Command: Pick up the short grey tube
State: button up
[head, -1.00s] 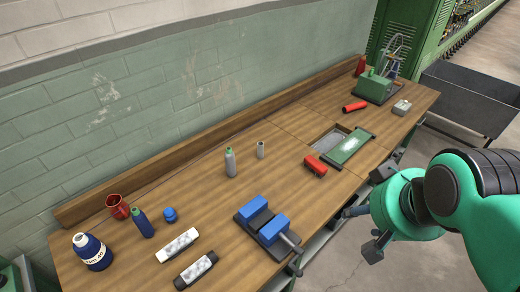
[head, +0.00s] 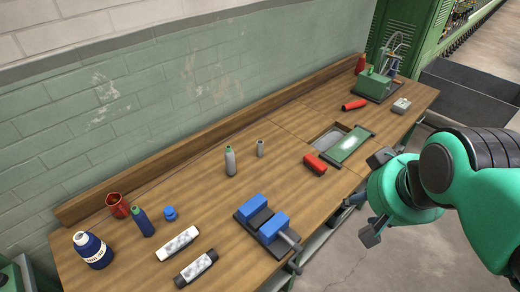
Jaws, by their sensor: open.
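The green housing of my arm hides part of the gripper.
A blue vise (head: 262,222) sits at the bench's front edge. A red block (head: 315,163) and a green plate (head: 349,143) beside a recess lie between my gripper and the back. Bare wood surrounds the tube.

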jog(key=w+a+r+p, duration=0.2)
jog(key=w+r, duration=0.3)
jog(key=w, duration=0.5)
jog(key=m+g+p, duration=0.2)
jog(key=g+p, duration=0.3)
jog(key=p, duration=0.5)
send_over(260, 142)
notch_tip(260, 142, down, 28)
jog(key=shift+s+d+r, duration=0.1)
jog(key=shift+f+p, duration=0.4)
jog(key=shift+f, duration=3.95)
